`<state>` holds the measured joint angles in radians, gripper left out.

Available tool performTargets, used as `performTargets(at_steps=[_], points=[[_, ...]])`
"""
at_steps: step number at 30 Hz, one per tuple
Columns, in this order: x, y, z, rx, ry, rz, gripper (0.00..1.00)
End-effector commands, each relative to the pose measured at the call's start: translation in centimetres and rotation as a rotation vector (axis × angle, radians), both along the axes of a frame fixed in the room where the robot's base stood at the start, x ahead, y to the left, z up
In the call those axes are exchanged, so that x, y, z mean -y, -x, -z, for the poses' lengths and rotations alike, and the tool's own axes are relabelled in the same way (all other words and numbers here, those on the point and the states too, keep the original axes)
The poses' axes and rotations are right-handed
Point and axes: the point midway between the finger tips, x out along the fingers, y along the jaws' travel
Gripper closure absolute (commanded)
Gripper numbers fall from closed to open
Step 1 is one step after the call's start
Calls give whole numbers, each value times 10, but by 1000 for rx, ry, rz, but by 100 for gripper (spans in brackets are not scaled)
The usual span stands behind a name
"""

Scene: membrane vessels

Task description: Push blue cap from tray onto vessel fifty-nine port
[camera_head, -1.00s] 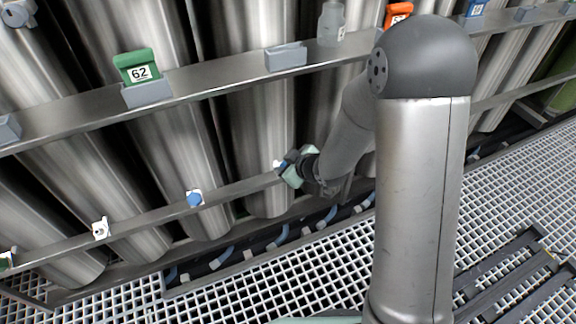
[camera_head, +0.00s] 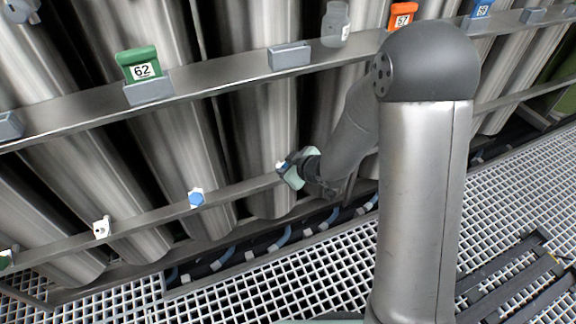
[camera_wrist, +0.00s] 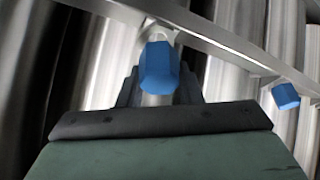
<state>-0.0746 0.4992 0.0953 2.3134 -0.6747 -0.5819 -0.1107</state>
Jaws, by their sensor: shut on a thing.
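A blue cap (camera_wrist: 158,68) is between the fingers of my gripper in the wrist view. The gripper is shut on it, and the cap's far end is at a white port fitting (camera_wrist: 157,33) on the lower rail. I cannot tell whether the cap is seated on that port. In the head view my gripper (camera_head: 291,168) is at the lower rail, in front of a steel vessel, and mostly hides the cap and port. No vessel number is readable at this port. No tray can be made out.
Another blue cap (camera_head: 196,198) sits on the lower rail to the left, with a bare white fitting (camera_head: 101,228) further left. The upper rail carries a green 62 tag (camera_head: 139,66), an orange 57 tag (camera_head: 402,17), a clear bottle (camera_head: 336,25) and a blue tag (camera_head: 480,8).

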Motion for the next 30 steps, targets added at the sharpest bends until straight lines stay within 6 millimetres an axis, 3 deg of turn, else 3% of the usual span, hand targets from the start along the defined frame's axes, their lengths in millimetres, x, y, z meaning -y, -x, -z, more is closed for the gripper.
performTargets(at_steps=[23, 24, 26, 30], points=[[-4, -9, 18, 0, 0, 0, 95], [-4, -9, 17, 0, 0, 0, 62], [-4, -9, 17, 0, 0, 0, 46], [-4, -9, 17, 0, 0, 0, 42]])
